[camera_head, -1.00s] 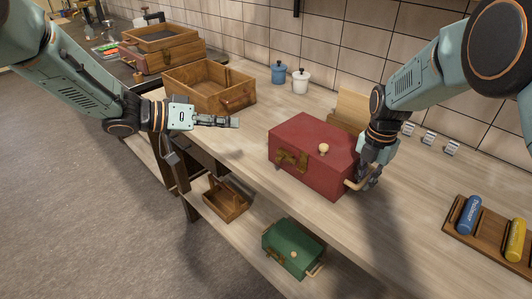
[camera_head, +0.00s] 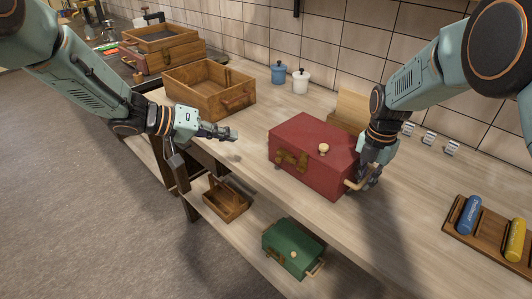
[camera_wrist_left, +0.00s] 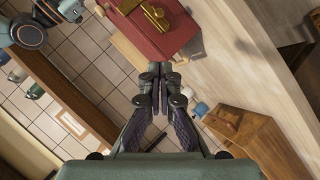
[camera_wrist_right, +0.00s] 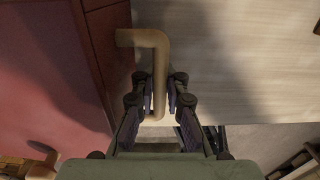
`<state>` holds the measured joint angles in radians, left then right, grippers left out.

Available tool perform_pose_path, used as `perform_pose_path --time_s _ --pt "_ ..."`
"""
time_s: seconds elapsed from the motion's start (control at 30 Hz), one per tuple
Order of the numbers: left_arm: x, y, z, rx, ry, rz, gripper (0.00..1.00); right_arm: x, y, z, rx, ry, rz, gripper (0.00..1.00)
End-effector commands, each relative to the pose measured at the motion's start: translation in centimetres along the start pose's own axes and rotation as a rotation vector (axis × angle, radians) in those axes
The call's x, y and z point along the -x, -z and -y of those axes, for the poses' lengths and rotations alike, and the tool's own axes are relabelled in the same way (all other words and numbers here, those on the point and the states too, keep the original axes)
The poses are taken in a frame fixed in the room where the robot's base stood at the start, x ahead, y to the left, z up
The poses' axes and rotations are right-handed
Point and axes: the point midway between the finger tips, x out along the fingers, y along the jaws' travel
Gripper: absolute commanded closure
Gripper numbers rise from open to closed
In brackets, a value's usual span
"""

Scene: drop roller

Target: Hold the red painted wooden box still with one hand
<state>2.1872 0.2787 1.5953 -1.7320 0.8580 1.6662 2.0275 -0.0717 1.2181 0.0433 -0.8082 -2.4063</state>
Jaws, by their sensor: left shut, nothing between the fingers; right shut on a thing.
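The red painted wooden box (camera_head: 308,160) sits on the workbench, with brass latches on its front, a pale knob and a wooden handle (camera_wrist_right: 152,45) on its right side. My right gripper (camera_head: 362,180) is at that side; in the right wrist view its fingers (camera_wrist_right: 160,98) are shut on the handle. My left gripper (camera_head: 233,134) is shut and empty, to the left of the box and apart from it. In the left wrist view its fingertips (camera_wrist_left: 160,70) are together and the red box (camera_wrist_left: 155,28) shows beyond them.
An open wooden crate (camera_head: 200,105) stands behind my left gripper. Blue (camera_head: 278,73) and white (camera_head: 300,80) jars stand near the wall. A wooden tray with blue and yellow cylinders (camera_head: 468,215) lies at right. A green box (camera_head: 292,248) and small wooden carrier (camera_head: 226,205) are on the lower shelf.

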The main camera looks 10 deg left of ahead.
Motion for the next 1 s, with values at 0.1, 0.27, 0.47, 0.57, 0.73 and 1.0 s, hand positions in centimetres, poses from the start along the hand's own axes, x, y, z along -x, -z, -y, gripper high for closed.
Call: perform_pose_path --time_s 0.1,0.27,0.47,0.57,0.73,1.0 --pt "-2.2 -0.2 0.0 -0.004 0.001 0.006 1.0 0.1 0.0 0.0 0.001 -0.001 0.001 1.0" --pt "-5.2 -0.2 0.0 -0.003 0.001 0.005 1.0 0.1 0.0 0.0 0.001 -0.001 0.002 1.0" --pt "-8.9 -0.2 0.0 -0.004 -0.001 0.004 1.0 0.1 0.0 0.0 0.001 -0.001 0.001 1.0" --pt "-10.0 -1.3 -0.1 0.0 -0.001 0.005 1.0 0.1 0.0 -0.1 0.001 -0.001 0.001 1.0" --pt "-11.2 -2.5 0.0 0.0 -0.001 0.003 1.0 0.1 0.0 -0.1 0.001 -0.001 0.001 1.0" --pt "-11.6 -2.9 0.0 -0.001 -0.001 0.0 1.0 0.1 0.0 0.0 0.001 -0.001 0.001 1.0"
